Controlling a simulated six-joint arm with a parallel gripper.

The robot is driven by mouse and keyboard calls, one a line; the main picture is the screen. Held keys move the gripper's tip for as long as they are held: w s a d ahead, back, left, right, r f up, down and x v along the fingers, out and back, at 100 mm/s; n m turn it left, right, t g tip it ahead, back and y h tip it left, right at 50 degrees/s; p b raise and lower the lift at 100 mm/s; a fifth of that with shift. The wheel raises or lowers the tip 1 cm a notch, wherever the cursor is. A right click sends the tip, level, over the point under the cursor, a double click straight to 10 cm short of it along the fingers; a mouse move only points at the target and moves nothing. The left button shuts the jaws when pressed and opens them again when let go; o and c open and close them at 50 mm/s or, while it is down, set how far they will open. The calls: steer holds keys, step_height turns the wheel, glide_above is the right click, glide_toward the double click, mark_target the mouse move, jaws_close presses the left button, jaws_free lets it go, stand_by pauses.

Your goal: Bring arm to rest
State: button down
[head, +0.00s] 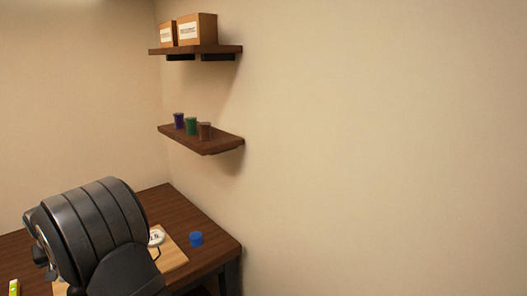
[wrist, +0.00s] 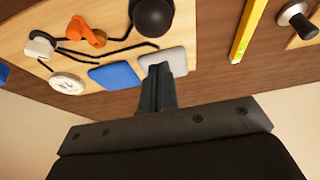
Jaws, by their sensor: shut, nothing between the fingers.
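My gripper (wrist: 159,78) shows in the wrist view with its two fingers closed together and nothing between them. Its fingertips overlap the edge of a grey pad (wrist: 172,60) in the picture; I cannot tell whether they touch it. In the head view my large dark arm link fills the lower left and hides the gripper and much of the table. A light wooden board (head: 176,259) lies on the dark brown table (head: 178,207). In the wrist view the board holds a blue pad (wrist: 115,75), a white round dial (wrist: 67,83), an orange part (wrist: 86,32) and a black ball-shaped part (wrist: 152,16).
A blue cylinder (head: 196,239) stands beside the board, near the table's right edge. A yellow bar (wrist: 247,32) and a black knob-like part (wrist: 297,20) lie to the right in the wrist view. Wall shelves hold cups (head: 191,126) and boxes (head: 197,29).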

steer(key=shift+f, duration=2.9)
